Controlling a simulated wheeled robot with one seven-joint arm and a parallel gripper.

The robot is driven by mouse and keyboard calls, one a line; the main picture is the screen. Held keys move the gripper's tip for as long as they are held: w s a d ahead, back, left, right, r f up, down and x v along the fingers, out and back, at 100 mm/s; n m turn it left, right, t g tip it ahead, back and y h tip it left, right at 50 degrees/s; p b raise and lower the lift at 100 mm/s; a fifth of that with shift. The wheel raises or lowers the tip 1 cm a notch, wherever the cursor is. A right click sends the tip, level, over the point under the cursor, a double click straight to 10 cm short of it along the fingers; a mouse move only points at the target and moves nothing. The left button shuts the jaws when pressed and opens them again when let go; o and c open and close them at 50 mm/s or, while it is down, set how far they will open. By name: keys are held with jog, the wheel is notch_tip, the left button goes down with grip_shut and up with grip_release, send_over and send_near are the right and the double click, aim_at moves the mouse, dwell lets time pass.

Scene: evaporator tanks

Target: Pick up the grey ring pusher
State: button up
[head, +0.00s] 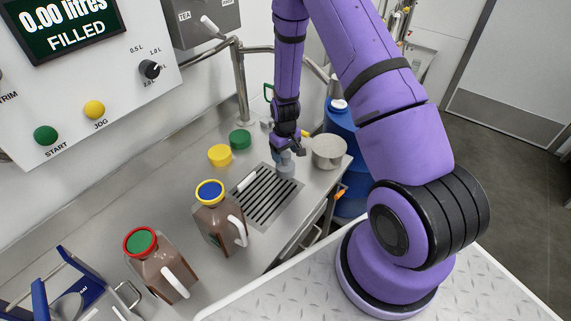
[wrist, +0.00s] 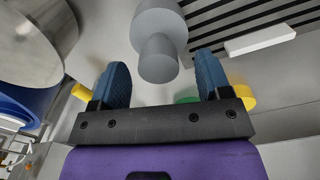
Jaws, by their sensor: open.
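The grey ring pusher (wrist: 160,38) shows in the wrist view as a wide round grey body with a narrower knob (wrist: 159,60) towards me. In the head view the grey ring pusher (head: 286,165) stands at the far right end of the black slotted drain grate, just below my gripper. My gripper (wrist: 158,84) is open, with one blue finger on each side of the knob's line. The knob's end lies about level with the fingertips, between them. I see gaps on both sides, so the fingers do not appear to touch it.
A steel pot (head: 329,151) stands right of my gripper, close by. A blue drum (head: 342,120) is behind it. Green (head: 240,139) and yellow (head: 220,155) lids lie left. A white block (head: 247,181) lies on the grate (head: 268,205). Two brown jugs (head: 222,222) stand nearer.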

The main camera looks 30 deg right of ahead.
aim_at(285, 163)
jog(key=shift+f, duration=1.75)
jog(key=shift+c, duration=0.5)
jog(key=c, duration=1)
jog(key=shift+o, duration=0.2)
jog(key=shift+r, duration=0.15)
